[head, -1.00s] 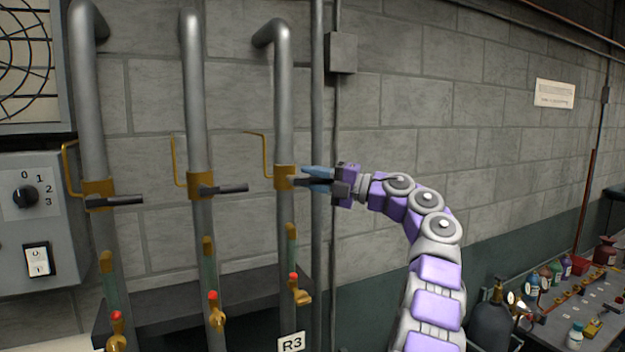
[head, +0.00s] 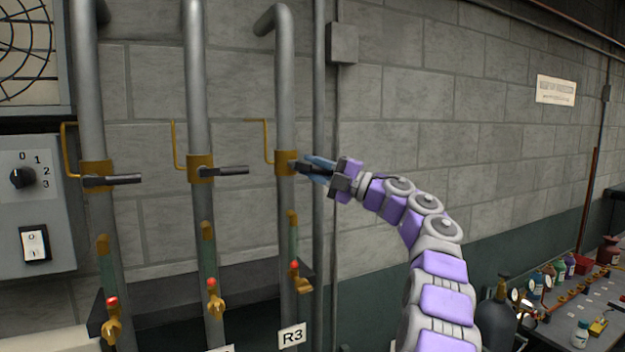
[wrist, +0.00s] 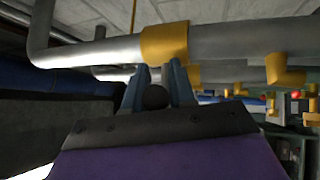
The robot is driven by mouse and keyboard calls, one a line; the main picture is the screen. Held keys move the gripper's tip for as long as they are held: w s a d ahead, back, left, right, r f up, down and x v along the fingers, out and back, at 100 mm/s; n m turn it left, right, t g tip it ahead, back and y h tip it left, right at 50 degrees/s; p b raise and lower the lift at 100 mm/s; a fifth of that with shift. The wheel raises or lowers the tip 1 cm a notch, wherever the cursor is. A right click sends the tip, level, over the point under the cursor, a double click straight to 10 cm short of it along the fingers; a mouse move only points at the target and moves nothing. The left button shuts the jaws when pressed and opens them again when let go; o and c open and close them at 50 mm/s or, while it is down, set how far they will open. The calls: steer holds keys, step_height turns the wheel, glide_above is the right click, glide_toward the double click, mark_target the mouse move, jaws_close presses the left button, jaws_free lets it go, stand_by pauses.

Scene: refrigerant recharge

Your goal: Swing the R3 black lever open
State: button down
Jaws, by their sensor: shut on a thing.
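The R3 pipe (head: 285,110) is the rightmost of the three grey pipes in the head view, with the R3 label (head: 292,336) low on it. A brass valve collar (head: 287,163) on it carries the R3 black lever, mostly covered by my gripper (head: 312,166). My blue fingers are shut on the lever just right of the collar. In the wrist view, the lever's round dark end (wrist: 155,97) sits between my two fingers, below the brass collar (wrist: 165,43).
Two similar pipes to the left have black levers (head: 112,180) (head: 224,171) pointing right. A thin conduit (head: 319,220) runs close behind my gripper. A bench (head: 570,325) with bottles and a dark cylinder (head: 494,315) stand at the lower right.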

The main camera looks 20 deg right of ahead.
steer(key=f+m+t+b, duration=0.1)
steer(key=m+t+b, duration=0.1)
steer(key=f+m+t+h+b, duration=0.1)
steer(key=m+t+b, duration=0.1)
steer(key=m, duration=0.1)
steer(key=a+f+m+t+b, duration=0.1)
steer(key=m+t+b, duration=0.1)
steer(key=m, duration=0.1)
steer(key=shift+w, duration=0.1)
steer(key=shift+m+h+b, duration=0.3)
steer(key=shift+h+b, duration=0.05)
steer(key=shift+h, duration=0.05)
steer(key=c, duration=1.4)
jaws_free()
steer(key=o, duration=0.4)
steer(key=shift+d, duration=0.1)
steer(key=shift+c, duration=0.2)
steer(key=shift+r, duration=0.1)
steer(key=b+v, duration=0.1)
steer(key=v, duration=1.6)
steer(key=shift+f+b, duration=0.4)
